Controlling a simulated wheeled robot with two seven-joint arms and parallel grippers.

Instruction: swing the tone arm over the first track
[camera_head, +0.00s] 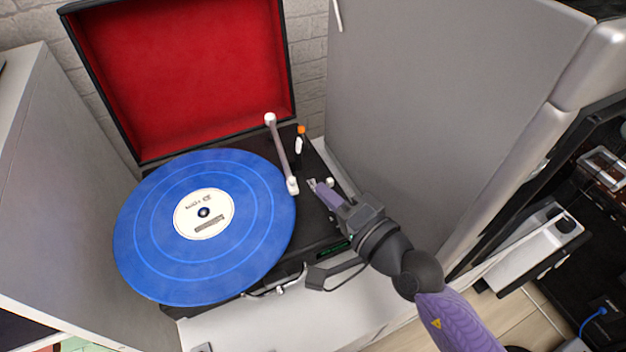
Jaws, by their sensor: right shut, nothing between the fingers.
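A record player (318,205) with a black deck stands in the middle of the camera_head view. A blue record (165,240) with a white label lies on it. The tone arm (281,152) is a slim pale bar from a white pivot at the back to a white head at the record's right edge. My right gripper (313,184) is shut and empty. Its fingertips are just right of the tone arm's head, with a small gap as seen from here. My left gripper is not in view.
The open lid (185,75) with red lining stands behind the deck. A tall grey panel (430,100) rises close on the right, and a pale cabinet side (70,200) on the left. A white ledge (290,322) runs along the front.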

